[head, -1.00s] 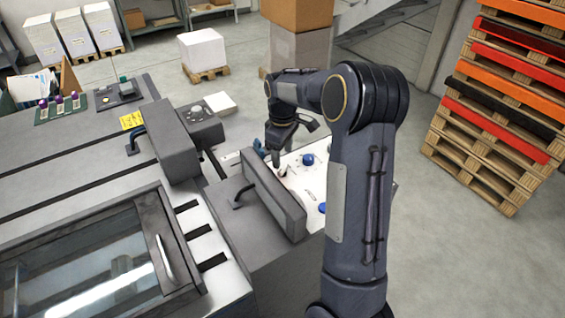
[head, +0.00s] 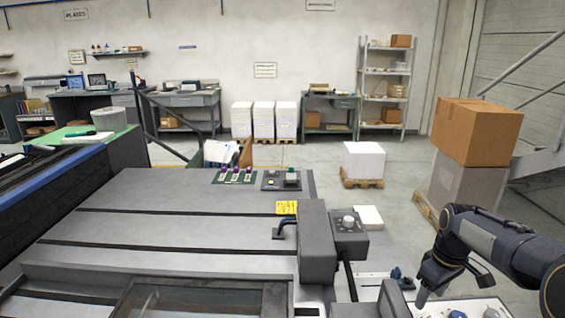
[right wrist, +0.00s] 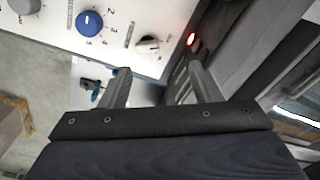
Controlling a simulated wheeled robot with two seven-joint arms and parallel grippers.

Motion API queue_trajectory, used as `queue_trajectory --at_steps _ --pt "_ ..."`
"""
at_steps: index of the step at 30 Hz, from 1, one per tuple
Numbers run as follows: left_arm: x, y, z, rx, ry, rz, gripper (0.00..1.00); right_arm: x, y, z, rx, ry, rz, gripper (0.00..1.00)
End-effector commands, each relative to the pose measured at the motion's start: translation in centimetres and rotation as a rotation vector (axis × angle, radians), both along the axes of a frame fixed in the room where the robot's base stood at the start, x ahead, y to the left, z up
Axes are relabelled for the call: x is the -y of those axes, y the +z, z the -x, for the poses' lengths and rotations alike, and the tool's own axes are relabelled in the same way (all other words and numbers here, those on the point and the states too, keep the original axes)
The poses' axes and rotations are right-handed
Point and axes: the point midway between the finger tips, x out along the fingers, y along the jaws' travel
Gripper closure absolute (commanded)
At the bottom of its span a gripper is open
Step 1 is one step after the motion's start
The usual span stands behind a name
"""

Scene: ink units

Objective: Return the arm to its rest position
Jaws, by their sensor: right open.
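My right arm comes in at the lower right of the head view. Its gripper (head: 424,292) points down over the white control panel (head: 468,309) at the bottom edge. In the right wrist view the two fingers of my right gripper (right wrist: 160,86) stand apart with nothing between them. That view shows the panel with a blue knob (right wrist: 89,22), a pale knob with a dark edge (right wrist: 148,44) and a lit red lamp (right wrist: 191,39). The fingertips appear apart from the knobs. My left gripper is not in view.
The large grey machine (head: 180,212) fills the lower left and middle, with a raised grey block (head: 317,240) close left of my arm. A white stack on a pallet (head: 363,162) stands on open floor.

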Motion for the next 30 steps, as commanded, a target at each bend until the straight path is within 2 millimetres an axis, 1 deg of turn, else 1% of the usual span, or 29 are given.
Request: queue_trajectory --at_steps 1,2,3,5,6,8,9,11,12,15,18,21,23,30 --pt "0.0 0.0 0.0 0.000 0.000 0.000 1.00 -1.0 1.4 1.4 0.036 -0.031 -0.026 0.43" --pt "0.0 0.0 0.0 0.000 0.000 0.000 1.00 -1.8 2.1 2.3 0.056 -0.052 -0.044 0.43" --pt "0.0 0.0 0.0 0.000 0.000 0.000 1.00 -2.9 2.9 3.6 0.083 -0.084 -0.070 0.43" --pt "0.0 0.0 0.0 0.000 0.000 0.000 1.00 -4.8 4.2 5.8 0.126 -0.134 -0.115 0.43" --pt "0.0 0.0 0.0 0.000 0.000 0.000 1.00 -6.1 4.8 7.4 0.153 -0.169 -0.143 0.43" --pt "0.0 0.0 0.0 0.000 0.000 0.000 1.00 -8.0 5.5 9.7 0.190 -0.217 -0.187 0.43" --pt "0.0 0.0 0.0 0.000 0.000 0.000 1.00 -9.3 5.8 11.3 0.214 -0.249 -0.216 0.43" --pt "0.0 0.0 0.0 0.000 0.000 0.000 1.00 -11.2 6.0 13.7 0.246 -0.293 -0.257 0.43" --pt "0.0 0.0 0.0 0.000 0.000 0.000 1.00 -12.4 5.9 15.3 0.264 -0.324 -0.285 0.43" --pt "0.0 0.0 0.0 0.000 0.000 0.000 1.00 -15.0 5.2 18.7 0.302 -0.392 -0.342 0.43" --pt "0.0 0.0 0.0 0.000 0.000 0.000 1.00 -17.0 4.1 21.2 0.327 -0.445 -0.385 0.43" --pt "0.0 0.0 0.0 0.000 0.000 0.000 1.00 -18.2 3.2 22.7 0.339 -0.483 -0.414 0.43" --pt "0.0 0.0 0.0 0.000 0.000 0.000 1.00 -18.6 2.8 23.2 0.344 -0.496 -0.423 0.43" --pt "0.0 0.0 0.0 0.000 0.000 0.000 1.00 -18.8 2.5 23.6 0.345 -0.507 -0.430 0.43"
